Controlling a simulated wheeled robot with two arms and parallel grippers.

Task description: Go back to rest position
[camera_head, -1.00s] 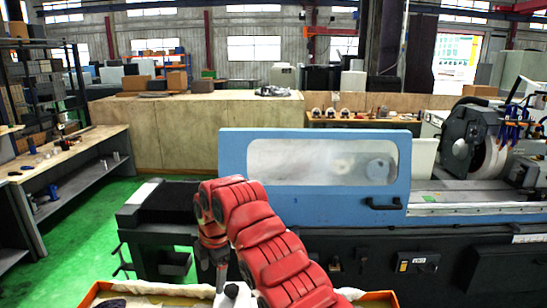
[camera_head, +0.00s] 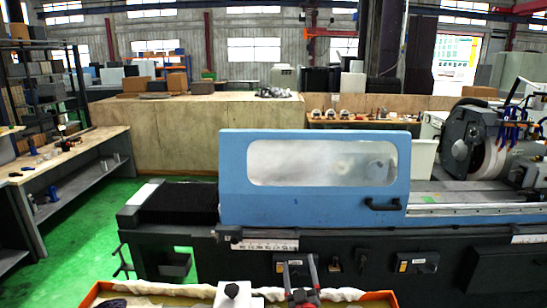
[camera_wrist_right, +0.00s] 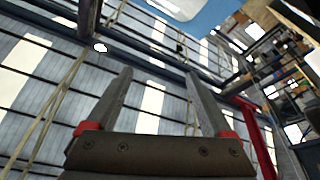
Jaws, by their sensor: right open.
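My right gripper (camera_head: 300,268) is at the bottom of the head view, low in front of the grinder (camera_head: 330,240), with its fingers pointing up. In the right wrist view the same gripper (camera_wrist_right: 158,78) has its two fingers wide apart with nothing between them. That view faces up to the roof, with a blue edge at the top. The grinder's blue door (camera_head: 235,185) with its window is in the middle of the head view. My left gripper is not in view.
An orange-rimmed tray (camera_head: 385,297) with pale cloth lies along the bottom edge, close to my right gripper. A white block with a black knob (camera_head: 232,291) stands there. A workbench (camera_head: 75,160) is at left. Green floor (camera_head: 100,240) lies open between bench and grinder.

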